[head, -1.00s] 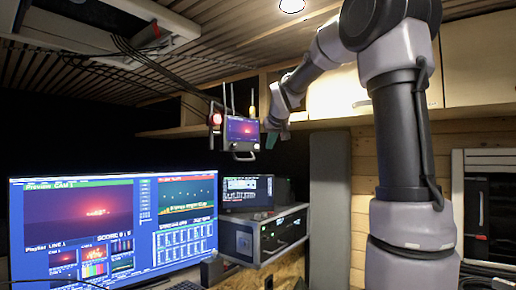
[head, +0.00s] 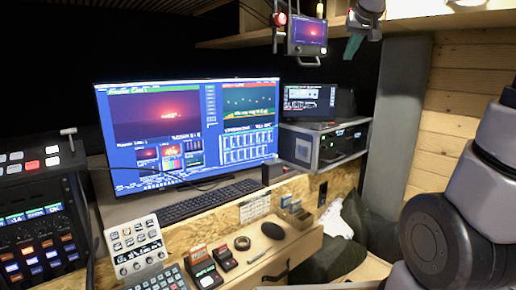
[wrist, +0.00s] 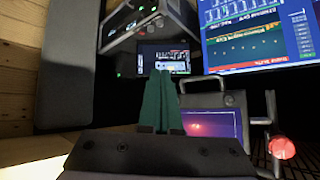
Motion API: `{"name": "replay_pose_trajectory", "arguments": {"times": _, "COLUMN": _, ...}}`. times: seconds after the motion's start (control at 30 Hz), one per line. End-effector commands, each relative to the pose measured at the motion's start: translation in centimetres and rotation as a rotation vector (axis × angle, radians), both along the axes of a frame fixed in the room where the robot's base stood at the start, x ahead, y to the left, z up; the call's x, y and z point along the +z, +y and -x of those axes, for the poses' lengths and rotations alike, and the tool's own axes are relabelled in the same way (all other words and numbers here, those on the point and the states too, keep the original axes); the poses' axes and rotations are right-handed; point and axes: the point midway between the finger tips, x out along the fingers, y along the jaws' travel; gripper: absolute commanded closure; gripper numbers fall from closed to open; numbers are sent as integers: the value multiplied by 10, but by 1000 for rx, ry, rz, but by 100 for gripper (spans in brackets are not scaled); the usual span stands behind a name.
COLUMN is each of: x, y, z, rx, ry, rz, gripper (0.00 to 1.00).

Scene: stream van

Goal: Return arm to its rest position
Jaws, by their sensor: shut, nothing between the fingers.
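My gripper (head: 352,47), with teal fingers, hangs at the top of the head view, just right of a small hanging monitor (head: 308,32). The fingers also show in the wrist view (wrist: 160,82), pressed together with nothing between them. My arm shows at the right edge of the head view, its joints bent; its middle stretch is out of the picture. The small monitor is close beside the fingers in the wrist view (wrist: 212,125); I cannot tell the exact gap.
A large monitor (head: 195,135) stands on the desk. A rack unit (head: 325,146) with a small screen (head: 310,99) sits right of it. A control panel (head: 40,215) is at left, small devices in front. A shelf (head: 440,24) runs overhead. A grey panel (head: 398,125) stands at right.

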Motion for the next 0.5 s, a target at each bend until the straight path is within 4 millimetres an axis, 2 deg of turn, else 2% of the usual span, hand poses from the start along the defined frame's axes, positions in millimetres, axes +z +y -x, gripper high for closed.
{"name": "replay_pose_trajectory", "arguments": {"times": 0.03, "x": -8, "y": 3, "z": 31, "rx": -10, "ry": 22, "rz": -33, "gripper": 100}}
{"name": "replay_pose_trajectory", "arguments": {"times": 0.1, "x": -24, "y": 9, "z": 70, "rx": -24, "ry": 63, "rz": -85, "gripper": 100}}
{"name": "replay_pose_trajectory", "arguments": {"times": 0.3, "x": -77, "y": 28, "z": 171, "rx": -58, "ry": 174, "rz": -221, "gripper": 100}}
{"name": "replay_pose_trajectory", "arguments": {"times": 0.4, "x": -100, "y": 35, "z": 206, "rx": -69, "ry": 216, "rz": -271, "gripper": 100}}
{"name": "replay_pose_trajectory", "arguments": {"times": 0.5, "x": -116, "y": 41, "z": 228, "rx": -76, "ry": 243, "rz": -305, "gripper": 100}}
